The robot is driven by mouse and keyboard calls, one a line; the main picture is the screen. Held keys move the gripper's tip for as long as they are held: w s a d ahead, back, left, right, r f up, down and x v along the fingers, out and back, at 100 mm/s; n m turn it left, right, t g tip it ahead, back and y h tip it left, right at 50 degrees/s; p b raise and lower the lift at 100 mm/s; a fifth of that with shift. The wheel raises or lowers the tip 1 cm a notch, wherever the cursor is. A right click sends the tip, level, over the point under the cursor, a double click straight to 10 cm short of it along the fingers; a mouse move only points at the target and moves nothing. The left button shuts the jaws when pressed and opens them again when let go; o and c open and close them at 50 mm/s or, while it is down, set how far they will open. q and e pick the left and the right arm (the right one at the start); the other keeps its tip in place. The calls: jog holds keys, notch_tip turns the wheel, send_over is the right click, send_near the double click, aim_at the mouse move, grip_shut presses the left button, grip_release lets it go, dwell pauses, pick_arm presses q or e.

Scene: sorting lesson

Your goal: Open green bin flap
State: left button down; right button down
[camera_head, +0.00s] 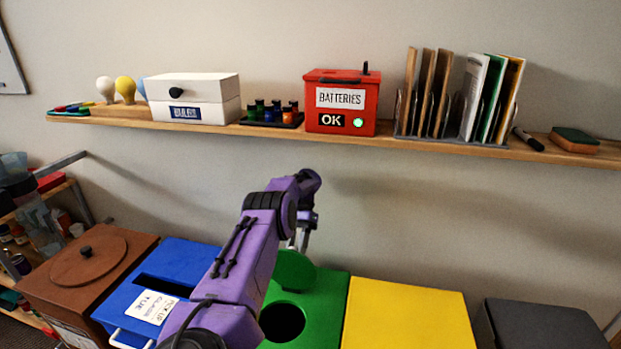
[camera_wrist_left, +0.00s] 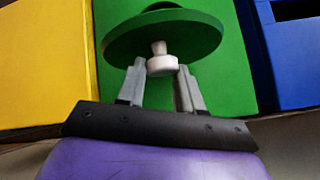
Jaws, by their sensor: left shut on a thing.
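The green bin (camera_head: 325,310) stands between the blue and yellow bins. Its round green flap (camera_head: 295,270) is tilted up behind the round dark hole (camera_head: 282,321) in the lid, which is partly uncovered in the head view. In the left wrist view the flap (camera_wrist_left: 205,32) shows as a disc with a white knob (camera_wrist_left: 160,65) at its middle. My left gripper (camera_wrist_left: 160,75) is shut on this knob, a finger on each side. In the head view the left gripper (camera_head: 300,240) is just above the flap, partly hidden by my purple arm. My right gripper does not show.
A blue bin (camera_head: 185,262) and a brown bin (camera_head: 125,285) stand left, a yellow bin (camera_head: 405,315) and a dark grey bin (camera_head: 545,325) right. Above, a wooden shelf (camera_head: 215,128) holds a red batteries box (camera_head: 342,100), a white box and folders.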

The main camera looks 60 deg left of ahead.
pick_arm(q)
jog(key=shift+s+a+f, duration=0.15)
jog(key=shift+a+f, duration=0.1)
dwell(0.3)
jog(key=c, duration=0.8)
grip_release()
jog(key=shift+a, duration=0.1)
jog(key=shift+o, duration=0.3)
jog(key=shift+a+f, duration=0.2)
jog(key=shift+a, duration=0.05)
jog(key=s+d+r+p, duration=0.2)
jog(key=s+d+r, duration=0.5)
jog(key=d+r, duration=0.5)
jog(key=shift+s+r, duration=0.15)
jog(key=shift+r, duration=0.5)
